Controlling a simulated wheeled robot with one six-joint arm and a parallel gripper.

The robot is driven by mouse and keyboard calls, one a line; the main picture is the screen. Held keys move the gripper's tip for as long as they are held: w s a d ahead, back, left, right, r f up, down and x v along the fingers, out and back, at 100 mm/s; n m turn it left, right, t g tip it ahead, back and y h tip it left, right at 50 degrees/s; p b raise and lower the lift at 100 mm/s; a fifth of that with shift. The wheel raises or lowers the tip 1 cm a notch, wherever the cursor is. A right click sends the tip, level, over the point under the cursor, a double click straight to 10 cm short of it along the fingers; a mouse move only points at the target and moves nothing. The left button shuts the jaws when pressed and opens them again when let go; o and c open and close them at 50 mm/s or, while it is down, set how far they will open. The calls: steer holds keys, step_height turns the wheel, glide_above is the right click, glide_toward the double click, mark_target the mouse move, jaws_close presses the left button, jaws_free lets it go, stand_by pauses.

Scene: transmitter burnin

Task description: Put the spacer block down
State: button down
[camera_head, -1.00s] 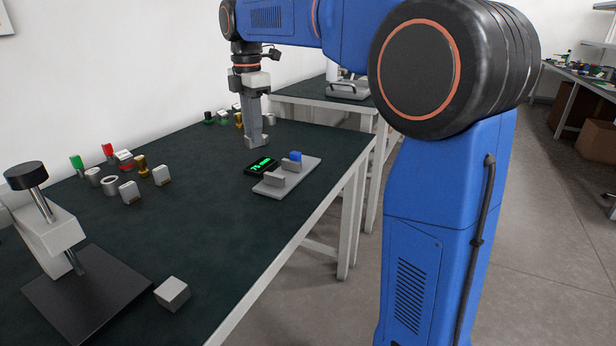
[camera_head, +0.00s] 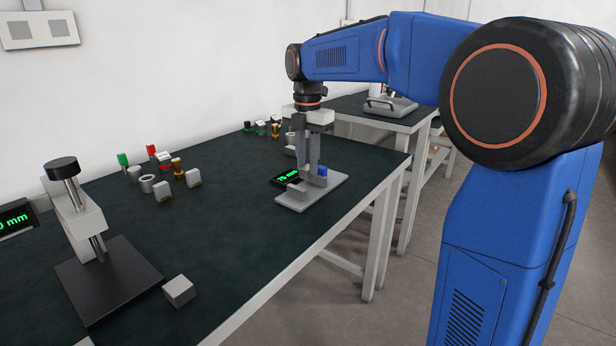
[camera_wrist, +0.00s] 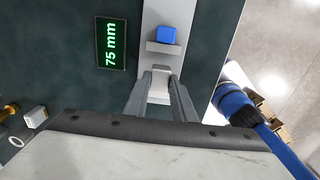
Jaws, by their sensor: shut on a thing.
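The spacer block (camera_wrist: 158,97) appears as a pale grey piece between the fingers of my gripper (camera_wrist: 160,84) in the wrist view; the fingers hide much of it. In the head view my gripper (camera_head: 308,180) points straight down, shut on it, low over the grey plate of the gauge (camera_head: 323,194). I cannot tell whether the block touches the plate. A blue knob (camera_head: 322,171) sits on a grey jaw at the plate's far end, just beyond the fingers. The gauge's display (camera_wrist: 111,43) reads 75 mm beside the plate.
A press stand (camera_head: 108,280) and a loose grey block (camera_head: 180,290) are at the near left of the dark bench (camera_head: 235,235). The bench between the press and gauge is clear.

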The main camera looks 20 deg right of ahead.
mark_target(307, 167)
steer(key=shift+f, duration=1.95)
steer(key=shift+f, duration=0.1)
steer(key=c, duration=1.5)
jaws_free()
step_height(307, 167, up, 12)
steer(key=shift+r, duration=0.1)
steer(key=s+d+f+m+t, duration=0.1)
steer(key=s+d+f+m, duration=0.1)
steer(key=s+f+m, duration=0.5)
steer(key=s+d+f+m+t, duration=0.2)
steer(key=s+f+m, duration=0.5)
steer(key=s, duration=0.8)
steer(key=s+d+f+m+t, duration=0.1)
steer(key=s+d+f+m, duration=0.2)
steer(key=s+f+m, duration=0.5)
steer(key=shift+s+m+t, duration=0.4)
steer(key=shift+s+m, duration=1.2)
steer(key=shift+s, duration=0.15)
